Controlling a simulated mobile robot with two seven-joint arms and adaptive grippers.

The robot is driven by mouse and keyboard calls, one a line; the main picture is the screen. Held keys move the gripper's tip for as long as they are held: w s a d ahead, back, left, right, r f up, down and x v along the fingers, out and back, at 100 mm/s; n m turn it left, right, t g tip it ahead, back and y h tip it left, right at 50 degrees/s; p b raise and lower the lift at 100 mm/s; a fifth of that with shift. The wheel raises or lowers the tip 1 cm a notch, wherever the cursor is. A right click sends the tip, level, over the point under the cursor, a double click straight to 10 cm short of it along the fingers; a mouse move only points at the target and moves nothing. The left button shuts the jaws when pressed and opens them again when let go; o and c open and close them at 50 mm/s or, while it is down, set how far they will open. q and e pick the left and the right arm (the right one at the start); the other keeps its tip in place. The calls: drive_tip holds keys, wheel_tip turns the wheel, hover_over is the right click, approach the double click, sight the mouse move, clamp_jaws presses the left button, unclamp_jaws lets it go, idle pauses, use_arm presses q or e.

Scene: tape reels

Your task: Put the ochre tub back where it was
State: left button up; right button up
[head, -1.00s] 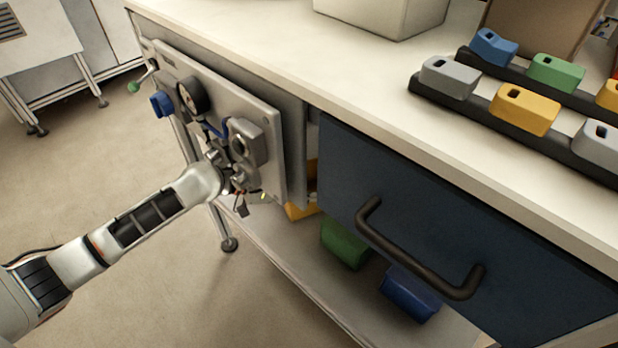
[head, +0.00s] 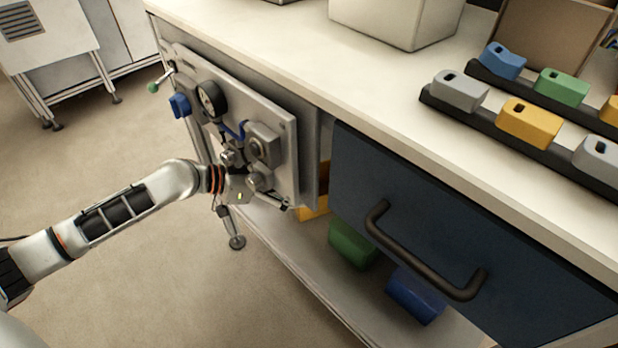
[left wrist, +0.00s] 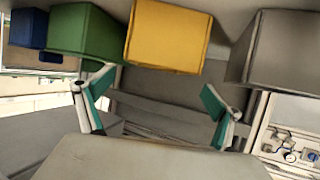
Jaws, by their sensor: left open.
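An ochre tub (head: 313,206) stands on the low shelf under the bench, partly hidden by the grey panel in the head view. It shows whole-fronted at the top of the left wrist view (left wrist: 167,36), beside a green tub (left wrist: 86,31). My left gripper (left wrist: 160,104) is open and empty, its two fingers apart, pointing toward the row of tubs without touching the ochre one. In the head view my left gripper (head: 244,188) is low in front of the panel, left of the ochre tub. My right gripper is out of view.
The grey panel (head: 285,165) with gauge and knobs is close to my left gripper. Green (head: 350,246) and blue (head: 415,296) tubs share the shelf. A dark blue drawer front with a handle (head: 420,252) overhangs them. Slotted blocks, including an ochre one (head: 528,124), sit on the bench.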

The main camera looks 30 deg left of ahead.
use_arm(q)
drive_tip(key=shift+v, duration=2.2)
